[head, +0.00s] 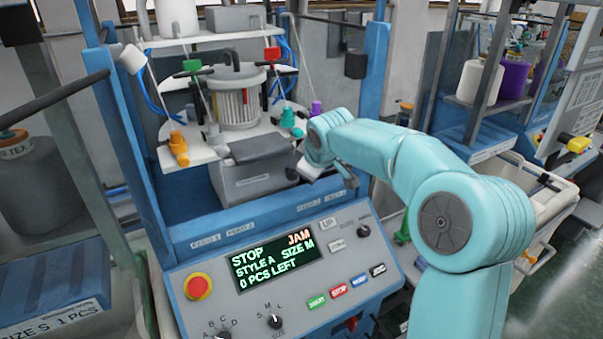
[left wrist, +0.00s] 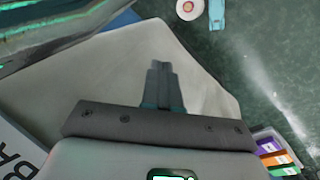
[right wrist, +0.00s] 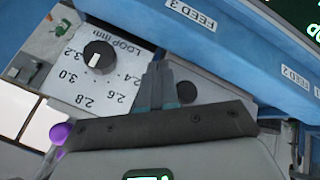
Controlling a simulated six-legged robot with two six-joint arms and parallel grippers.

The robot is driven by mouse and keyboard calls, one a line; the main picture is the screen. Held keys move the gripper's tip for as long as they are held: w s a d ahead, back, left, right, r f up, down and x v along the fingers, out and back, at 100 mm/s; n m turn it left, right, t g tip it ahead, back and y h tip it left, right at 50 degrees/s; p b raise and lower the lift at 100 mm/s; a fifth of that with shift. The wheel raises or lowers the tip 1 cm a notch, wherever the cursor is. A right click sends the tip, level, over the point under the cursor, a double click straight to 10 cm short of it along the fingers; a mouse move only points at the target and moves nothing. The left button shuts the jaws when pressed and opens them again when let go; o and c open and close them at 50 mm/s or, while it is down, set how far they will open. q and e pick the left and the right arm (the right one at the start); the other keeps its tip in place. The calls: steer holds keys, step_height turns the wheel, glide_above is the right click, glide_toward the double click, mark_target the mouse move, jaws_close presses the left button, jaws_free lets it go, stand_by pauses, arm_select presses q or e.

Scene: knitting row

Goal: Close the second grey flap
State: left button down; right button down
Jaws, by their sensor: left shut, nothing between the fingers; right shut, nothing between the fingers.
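A dark grey flap-like plate (head: 262,147) sits over a lighter grey box (head: 255,181) below the needle cylinder (head: 236,100) in the head view. I cannot tell for sure which part is the second flap. My right arm reaches in from the right, its end beside that box; its fingers are hard to make out there. In the right wrist view my right gripper (right wrist: 157,84) is shut and empty, in front of a grey plate (right wrist: 208,90) with a dark round knob. My left gripper (left wrist: 160,82) is shut and empty, seen only in the left wrist view above a pale surface.
The control panel's display (head: 275,262) reads STOP and JAM. A red button (head: 198,287) is beside it. A LOOP mm dial (right wrist: 98,57) is left of my right fingers. Orange (head: 178,148) and teal (head: 287,118) parts stand on the white ring plate (head: 190,157). Green floor (left wrist: 235,60) shows at upper right.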

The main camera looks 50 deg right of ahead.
steer(key=shift+w+d+f, duration=0.1)
steer(key=shift+d, duration=0.05)
stand_by(0.4)
steer(key=shift+s+r, duration=0.2)
steer(key=b+v, duration=0.1)
steer(key=v, duration=1.5)
steer(key=shift+s, duration=0.15)
